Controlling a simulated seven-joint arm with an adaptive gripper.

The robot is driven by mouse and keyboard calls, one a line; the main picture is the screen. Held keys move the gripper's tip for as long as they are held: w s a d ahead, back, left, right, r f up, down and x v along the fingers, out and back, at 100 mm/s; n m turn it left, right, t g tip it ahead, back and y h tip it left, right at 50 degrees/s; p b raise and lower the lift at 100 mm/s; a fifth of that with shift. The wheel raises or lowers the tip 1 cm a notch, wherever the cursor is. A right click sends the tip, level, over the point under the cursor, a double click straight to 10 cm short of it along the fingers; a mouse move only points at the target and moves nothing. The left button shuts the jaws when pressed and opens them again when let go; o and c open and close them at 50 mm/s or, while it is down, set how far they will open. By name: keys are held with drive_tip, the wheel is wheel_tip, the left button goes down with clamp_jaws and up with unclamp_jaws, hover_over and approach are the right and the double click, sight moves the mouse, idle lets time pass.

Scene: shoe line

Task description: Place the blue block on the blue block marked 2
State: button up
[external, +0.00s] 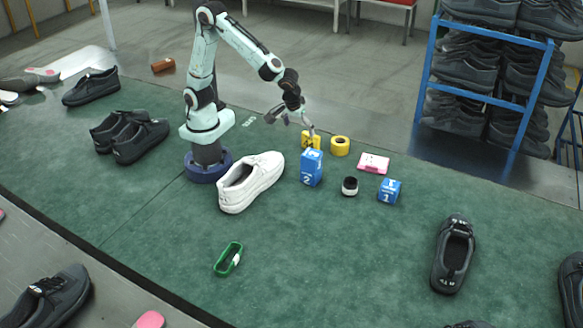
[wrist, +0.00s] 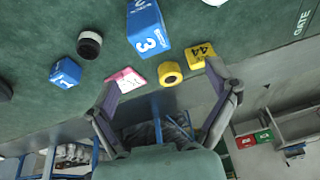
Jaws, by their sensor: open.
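A tall blue block (external: 311,168) with a white 2 on its front stands on the green mat, right of a white shoe. In the wrist view this blue block (wrist: 148,28) is at the top edge and shows a 3 on one face. A smaller blue block (external: 389,190) with a 1 on it rests apart to the right; it also shows at the left of the wrist view (wrist: 66,73). My gripper (external: 296,120) is open and empty above and behind the tall block, near a yellow block (external: 311,140). Its spread fingers show in the wrist view (wrist: 163,80).
A yellow tape roll (external: 340,146), a pink box (external: 373,163) and a black jar (external: 349,186) lie between and behind the blue blocks. The white shoe (external: 251,182) is left of them. A blue shoe rack (external: 425,80) stands at the back right.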

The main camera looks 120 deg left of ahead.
drive_tip(key=s+d+r+m+h, duration=0.1)
drive_tip(key=s+d+r+m, duration=0.1)
drive_tip(key=s+m, duration=0.5)
drive_tip(key=s+d+r+m+h, duration=0.2)
drive_tip(key=s+m, duration=0.6)
drive_tip(key=s, duration=0.4)
drive_tip(key=shift+s, duration=0.2)
